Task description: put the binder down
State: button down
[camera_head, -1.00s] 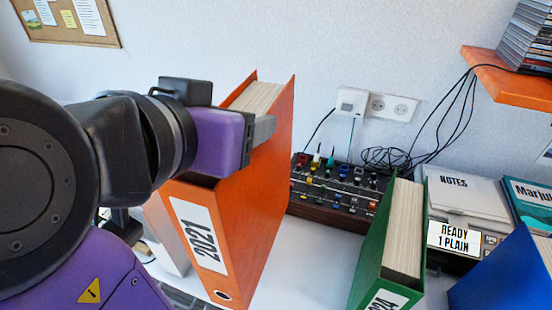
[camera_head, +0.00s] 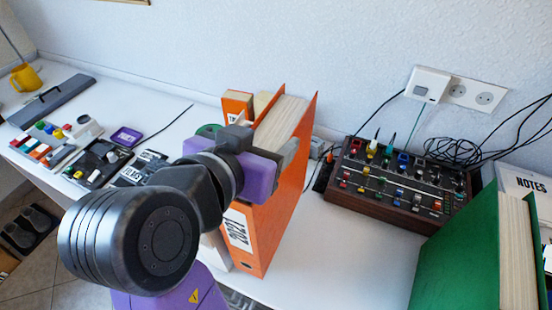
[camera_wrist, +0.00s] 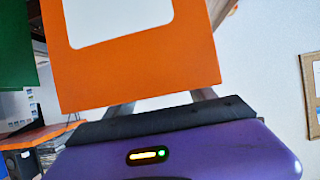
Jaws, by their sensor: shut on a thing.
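An orange binder (camera_head: 272,210) labelled 2021 stands upright in the head view, at the middle of the white desk. My gripper (camera_head: 270,155) is shut on its upper part, with the grey fingers on either side of it. In the wrist view the binder (camera_wrist: 135,85) fills the top middle, in front of my gripper (camera_wrist: 155,108). My arm hides part of the binder's near side and its lower left. I cannot tell whether its bottom edge touches the desk.
The white desk (camera_head: 345,262) is clear between the orange binder and a green binder (camera_head: 465,255) at the right. A mixer with coloured knobs (camera_head: 400,185) stands behind that gap. Another orange binder (camera_head: 237,103) stands just behind, and small devices (camera_head: 95,160) lie to the left.

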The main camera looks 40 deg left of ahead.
aim_at(229, 209)
notch_tip(229, 209, down, 8)
jog(key=shift+r, duration=0.25)
jog(key=shift+f, duration=0.1)
dwell(0.4)
jog(key=shift+c, duration=1.6)
grip_release()
jog(key=shift+f, duration=0.15)
jog(key=v, duration=1.2)
jog(key=shift+b, duration=0.3)
jog(key=shift+s, duration=0.1)
